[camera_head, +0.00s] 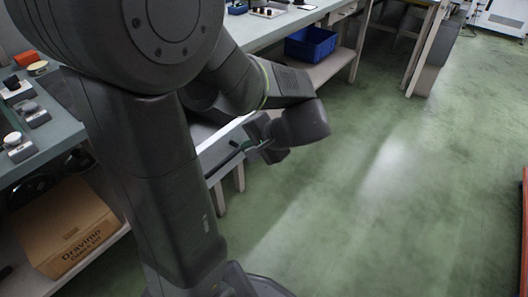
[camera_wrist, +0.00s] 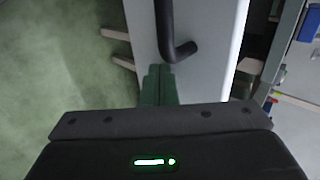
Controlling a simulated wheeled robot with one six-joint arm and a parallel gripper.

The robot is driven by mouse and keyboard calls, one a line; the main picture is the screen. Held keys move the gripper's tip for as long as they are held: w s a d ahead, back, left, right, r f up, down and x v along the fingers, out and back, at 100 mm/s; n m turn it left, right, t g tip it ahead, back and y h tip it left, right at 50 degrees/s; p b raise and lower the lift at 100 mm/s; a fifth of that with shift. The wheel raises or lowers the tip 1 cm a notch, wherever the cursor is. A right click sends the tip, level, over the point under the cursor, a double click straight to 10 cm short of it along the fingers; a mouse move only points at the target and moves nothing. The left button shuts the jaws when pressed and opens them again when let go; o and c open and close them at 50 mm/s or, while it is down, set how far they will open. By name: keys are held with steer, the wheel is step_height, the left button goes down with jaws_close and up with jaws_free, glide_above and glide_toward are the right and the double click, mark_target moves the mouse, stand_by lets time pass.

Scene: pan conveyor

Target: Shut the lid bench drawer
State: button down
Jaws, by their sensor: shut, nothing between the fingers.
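The lid bench drawer (camera_wrist: 205,75) shows a pale grey front with a dark bar handle (camera_wrist: 165,30) in the wrist view. A dark gap lies behind the front's top edge, so the drawer stands open. In the head view the drawer front (camera_head: 217,171) sticks out from the bench, partly hidden by my arm. My gripper (camera_wrist: 158,72) is shut and empty, its green fingertips at the drawer front beside the bent end of the handle. I cannot tell whether they touch it. In the head view my gripper (camera_head: 243,150) is at the outer side of the drawer.
A blue bin (camera_head: 310,43) stands on the bench's lower shelf at the back. A cardboard box (camera_head: 62,226) is under the bench at left. Small devices (camera_head: 20,146) lie on the left bench top. The green floor to the right is clear, with an orange-red object (camera_head: 524,235) at the edge.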

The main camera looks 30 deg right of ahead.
steer(key=w+a, duration=0.3)
steer(key=w, duration=0.5)
steer(key=w+a+p, duration=0.1)
steer(key=w+a, duration=0.1)
steer(key=w, duration=0.6)
steer(key=w+a, duration=0.3)
steer(key=w, duration=0.5)
steer(key=shift+a+p, duration=0.35)
steer(key=shift+p, duration=0.05)
steer(key=shift+w+r, duration=0.1)
